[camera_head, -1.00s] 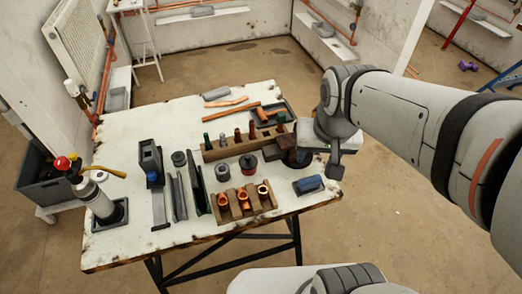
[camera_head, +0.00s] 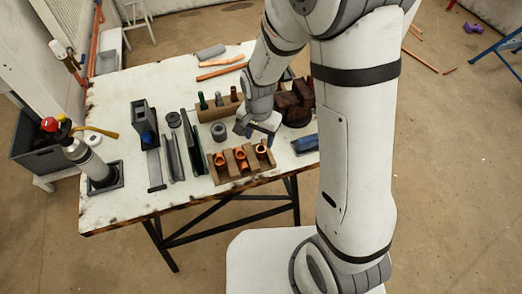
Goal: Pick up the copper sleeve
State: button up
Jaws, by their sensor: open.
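Several copper fittings sit in the slots of a wooden rack (camera_head: 228,178) near the table's front edge: a left one (camera_head: 220,159), a middle one (camera_head: 240,156) and a right one (camera_head: 261,149) with a round open end facing up. They are too small to tell for sure which is the copper sleeve. My gripper (camera_head: 257,131) is open and points down just behind and above the right part of this rack. It appears apart from the fittings, with nothing seen between its fingers.
A second wooden block (camera_head: 215,113) with upright handled tools stands behind. A grey ring (camera_head: 218,132) is left of my gripper. Brown blocks (camera_head: 294,100) and a blue-topped item (camera_head: 305,144) lie right. Grey channels and a gas torch (camera_head: 92,160) stand left.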

aim_at(261, 147)
jog(key=shift+s+d+f+p, duration=0.15)
jog(key=shift+f+p, duration=0.15)
jog(key=shift+f, duration=1.1)
jog(key=shift+w+d+f+p, duration=0.1)
jog(key=shift+f+p, duration=0.15)
jog(key=shift+f, duration=1.1)
jog(key=c, duration=1)
